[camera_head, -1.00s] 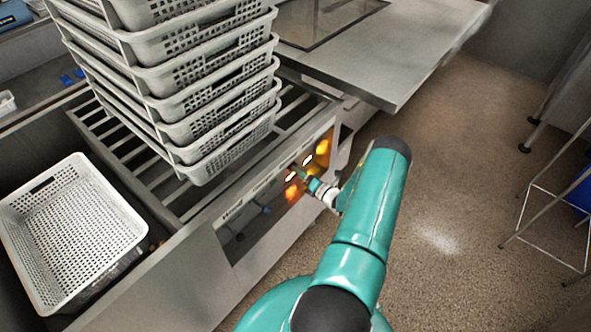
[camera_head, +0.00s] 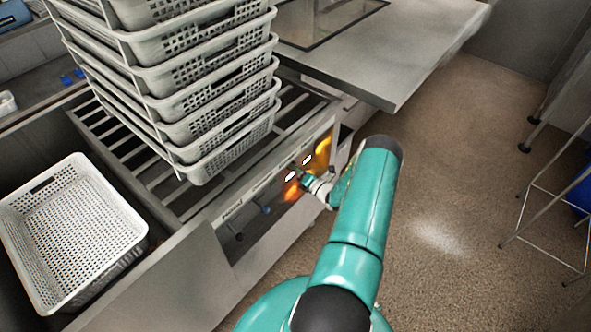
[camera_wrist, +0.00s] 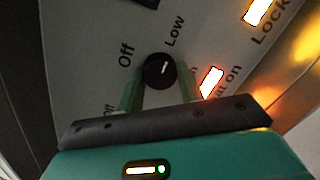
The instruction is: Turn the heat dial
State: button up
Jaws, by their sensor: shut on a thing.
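The heat dial (camera_wrist: 160,71) is a round black knob with a white pointer line, on a grey panel in the wrist view. "Off" is printed to its left and "Low" above it to the right; the white line points up, slightly right, toward "Low". My gripper (camera_wrist: 160,92) has one green finger on each side of the dial and is shut on it. In the head view my gripper (camera_head: 303,179) reaches the front panel (camera_head: 262,195) of the counter unit; the dial there is hidden behind it.
Lit indicators glow beside the dial, one (camera_wrist: 211,82) right of it and one (camera_wrist: 257,11) at upper right. A stack of grey perforated baskets (camera_head: 200,130) stands on the slatted rack above. A separate basket (camera_head: 75,225) sits at left.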

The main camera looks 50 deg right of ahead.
jog(key=shift+n, duration=0.3)
jog(key=n, duration=0.6)
jog(key=n+y, duration=0.1)
jog(key=n, duration=0.5)
jog(key=n+t+y, duration=0.1)
jog(key=n, duration=0.5)
jog(key=shift+d+f, duration=0.2)
jog(key=shift+d, duration=0.05)
jog(key=shift+n, duration=0.4)
jog(key=o, duration=1)
